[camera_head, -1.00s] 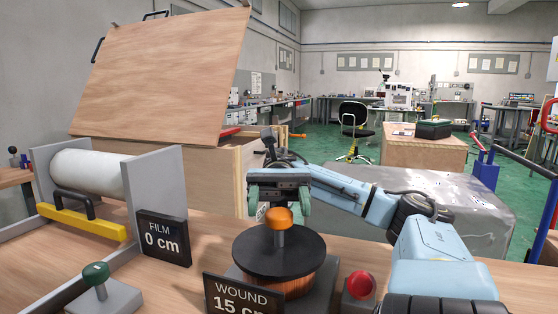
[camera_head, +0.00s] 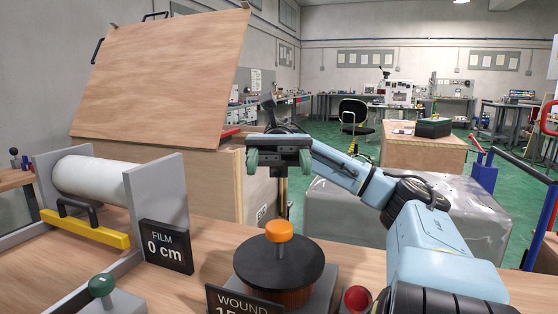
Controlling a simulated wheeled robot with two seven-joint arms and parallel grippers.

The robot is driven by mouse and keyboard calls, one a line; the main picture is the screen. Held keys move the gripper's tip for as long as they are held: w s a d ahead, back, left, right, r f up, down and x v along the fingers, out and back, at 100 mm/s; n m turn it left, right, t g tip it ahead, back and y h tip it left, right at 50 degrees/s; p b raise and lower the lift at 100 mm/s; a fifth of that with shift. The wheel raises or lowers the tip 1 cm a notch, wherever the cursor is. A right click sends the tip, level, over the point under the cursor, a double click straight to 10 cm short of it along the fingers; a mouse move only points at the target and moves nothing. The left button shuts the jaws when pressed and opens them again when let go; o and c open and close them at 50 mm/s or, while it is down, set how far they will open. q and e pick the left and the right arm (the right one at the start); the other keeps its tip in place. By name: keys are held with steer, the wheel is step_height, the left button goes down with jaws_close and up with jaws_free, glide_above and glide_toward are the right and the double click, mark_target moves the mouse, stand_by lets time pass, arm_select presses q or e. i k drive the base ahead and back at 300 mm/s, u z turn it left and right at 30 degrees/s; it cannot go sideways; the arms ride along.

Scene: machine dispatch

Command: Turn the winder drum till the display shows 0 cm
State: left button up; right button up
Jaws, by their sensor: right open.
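The winder drum (camera_head: 278,264) stands at the bottom middle, with a black round top, copper-coloured winding below and an orange knob (camera_head: 279,231) on a grey post. The wound display (camera_head: 243,301) in front of it is cut off by the picture's lower edge, and its number shows only in part. My right gripper (camera_head: 279,165) is open, jaws pointing down, above and apart from the orange knob, with nothing between its fingers. My left gripper is not in view.
A red button (camera_head: 357,299) sits right of the drum. At left are a white film roll (camera_head: 88,178), a yellow bar (camera_head: 85,229), a film display (camera_head: 166,246) reading 0 cm and a green-knobbed lever (camera_head: 102,287). A wooden box (camera_head: 232,181) with a raised lid stands behind.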

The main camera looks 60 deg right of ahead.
mark_target(280, 265)
steer(key=z, duration=1.05)
steer(key=i, duration=0.2)
steer(key=z, duration=0.05)
